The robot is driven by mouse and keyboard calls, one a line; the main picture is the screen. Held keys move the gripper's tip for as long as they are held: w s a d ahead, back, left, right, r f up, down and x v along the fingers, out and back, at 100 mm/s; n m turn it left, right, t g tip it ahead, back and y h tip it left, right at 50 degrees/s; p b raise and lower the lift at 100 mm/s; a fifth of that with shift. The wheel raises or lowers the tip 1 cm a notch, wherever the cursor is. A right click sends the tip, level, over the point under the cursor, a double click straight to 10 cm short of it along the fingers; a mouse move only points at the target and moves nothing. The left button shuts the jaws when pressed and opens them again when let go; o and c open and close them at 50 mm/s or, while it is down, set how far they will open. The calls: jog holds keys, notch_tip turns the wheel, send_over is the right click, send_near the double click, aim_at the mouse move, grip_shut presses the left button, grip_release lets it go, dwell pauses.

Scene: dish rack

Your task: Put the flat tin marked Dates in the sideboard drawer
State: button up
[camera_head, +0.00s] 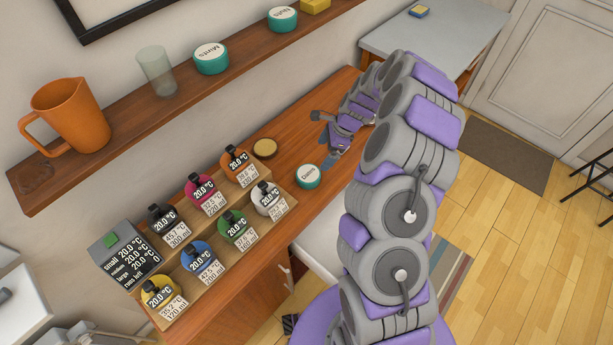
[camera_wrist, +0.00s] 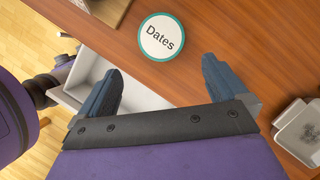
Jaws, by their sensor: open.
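The flat round tin marked Dates (camera_wrist: 161,37), white-topped with a teal rim, lies on the wooden sideboard top (camera_wrist: 235,35). In the head view a matching tin (camera_head: 307,177) lies near the sideboard's front edge, beside my gripper (camera_head: 321,140). In the wrist view my gripper (camera_wrist: 160,65) is open and empty, with the tin just beyond its fingertips, roughly centred between them and not touching. The white sideboard drawer (camera_head: 318,240) is pulled out below the front edge, partly hidden by my arm. Its interior (camera_wrist: 143,97) shows partly behind the left finger.
A tiered wooden rack (camera_head: 225,262) of several colourful bottles stands left of the tin. A small brown-topped jar (camera_head: 264,148) is behind it. A clear container (camera_wrist: 300,130) stands at right in the wrist view. A wall shelf (camera_head: 125,120) holds a jug, a glass and tins.

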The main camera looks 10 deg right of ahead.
jog(key=b, duration=0.2)
send_near(309, 173)
jog(key=x, duration=0.5)
jog(key=shift+s+a, duration=0.1)
jog(key=shift+a, duration=0.25)
jog(key=shift+f, duration=0.6)
jog(key=x, duration=0.2)
jog(key=b+x, duration=0.1)
jog(key=x, duration=0.1)
jog(key=shift+w+f, duration=0.1)
jog(key=shift+w, duration=0.15)
jog(key=shift+c, duration=0.4)
jog(key=c, duration=0.8)
